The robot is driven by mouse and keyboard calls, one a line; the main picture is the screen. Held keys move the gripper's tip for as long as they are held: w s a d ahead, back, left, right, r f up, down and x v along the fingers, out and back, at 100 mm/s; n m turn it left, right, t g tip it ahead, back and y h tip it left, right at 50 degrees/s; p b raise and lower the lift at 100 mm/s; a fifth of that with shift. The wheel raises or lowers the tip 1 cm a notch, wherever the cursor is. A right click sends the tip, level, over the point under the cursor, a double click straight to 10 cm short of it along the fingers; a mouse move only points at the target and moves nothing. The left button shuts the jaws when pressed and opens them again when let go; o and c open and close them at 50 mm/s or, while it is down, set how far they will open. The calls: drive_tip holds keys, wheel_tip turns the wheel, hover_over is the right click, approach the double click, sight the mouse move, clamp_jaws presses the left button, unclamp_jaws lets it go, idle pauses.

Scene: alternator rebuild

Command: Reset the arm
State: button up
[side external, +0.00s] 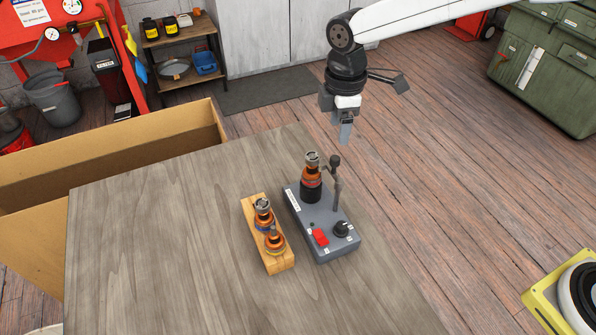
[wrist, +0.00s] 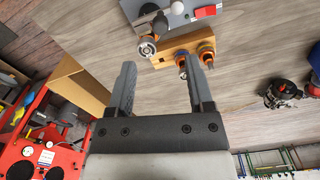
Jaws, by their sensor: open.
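My gripper (side external: 346,132) hangs in the air above the back right edge of the wooden table (side external: 150,250). In the wrist view my gripper (wrist: 160,88) has its two fingers spread apart with nothing between them. A grey test box (side external: 325,235) on the table carries an orange and black rotor-like part (side external: 311,180) upright on its back left.
A cardboard box (side external: 110,150) stands along the left and back of the table. A green cabinet (side external: 550,65) is at the back right, and a yellow-framed item (side external: 545,290) is at the lower right. The left and front of the table are clear.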

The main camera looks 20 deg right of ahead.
drive_tip(key=s+d+f+m+t, duration=0.1)
drive_tip(key=s+d+f+m, duration=0.1)
drive_tip(key=s+d+m, duration=0.5)
drive_tip(key=s+d+f+m+t, duration=0.1)
drive_tip(key=s+d+f+m, duration=0.1)
drive_tip(key=s+d+m, duration=0.6)
drive_tip(key=s+d, duration=0.2)
drive_tip(key=d, duration=0.2)
drive_tip(key=shift+s+d+t, duration=0.15)
drive_tip(key=shift+d+t, duration=0.1)
drive_tip(key=shift+t, duration=0.05)
